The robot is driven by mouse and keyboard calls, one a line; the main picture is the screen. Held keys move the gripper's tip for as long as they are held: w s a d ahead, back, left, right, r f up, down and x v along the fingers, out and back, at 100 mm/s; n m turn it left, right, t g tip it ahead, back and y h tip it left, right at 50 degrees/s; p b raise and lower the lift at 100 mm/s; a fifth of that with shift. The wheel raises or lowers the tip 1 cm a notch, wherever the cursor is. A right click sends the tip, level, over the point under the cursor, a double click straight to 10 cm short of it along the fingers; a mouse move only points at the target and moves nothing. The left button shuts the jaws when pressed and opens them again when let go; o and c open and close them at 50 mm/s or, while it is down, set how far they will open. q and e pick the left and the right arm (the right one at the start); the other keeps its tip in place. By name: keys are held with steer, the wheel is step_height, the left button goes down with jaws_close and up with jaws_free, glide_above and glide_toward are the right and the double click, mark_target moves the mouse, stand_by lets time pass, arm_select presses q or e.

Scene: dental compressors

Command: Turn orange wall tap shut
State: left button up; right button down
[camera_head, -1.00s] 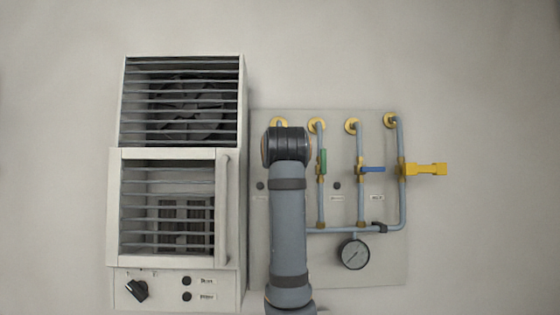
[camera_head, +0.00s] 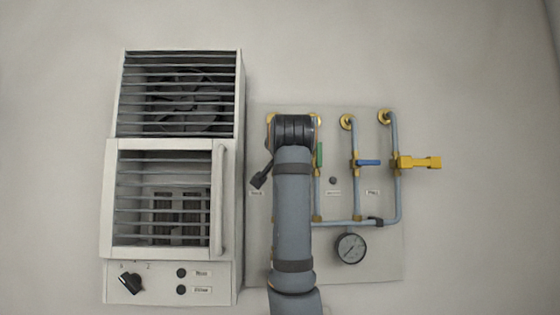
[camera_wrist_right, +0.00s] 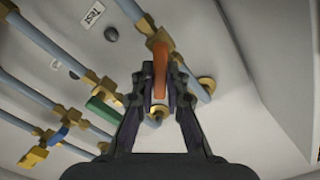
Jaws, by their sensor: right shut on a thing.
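The orange tap handle (camera_wrist_right: 160,72) shows in the right wrist view on a brass valve body (camera_wrist_right: 158,40) on a blue-grey pipe. The handle lies at an angle to its pipe. My right gripper (camera_wrist_right: 161,88) is shut on the handle, with one dark finger on each side. In the head view my right arm covers the orange tap and most of the gripper; a dark piece, likely part of my gripper, sticks out left of the arm. My left gripper is in neither view.
The green tap (camera_head: 319,155) is close right of my arm, then the blue tap (camera_head: 368,162) and yellow tap (camera_head: 420,162). A gauge (camera_head: 350,248) hangs below the pipes. A white compressor cabinet (camera_head: 229,200) stands on the left.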

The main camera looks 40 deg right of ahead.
steer(key=shift+s+d+f+m+b, duration=0.1)
steer(key=shift+f+m+b, duration=0.4)
steer(key=shift+m, duration=1.15)
steer(key=shift+s+d+f+m+b, duration=0.15)
steer(key=shift+m+b, duration=0.65)
steer(key=shift+m, duration=0.8)
steer(key=shift+w+d+f+m+b, duration=0.1)
steer(key=shift+f+m+b, duration=0.45)
steer(key=shift+m, duration=1.1)
steer(key=shift+r, duration=0.1)
steer(key=c, duration=1.4)
jaws_free()
steer(key=shift+s+r, duration=0.15)
steer(key=shift+o, duration=0.2)
steer(key=v, duration=1.2)
steer(key=shift+d, duration=0.1)
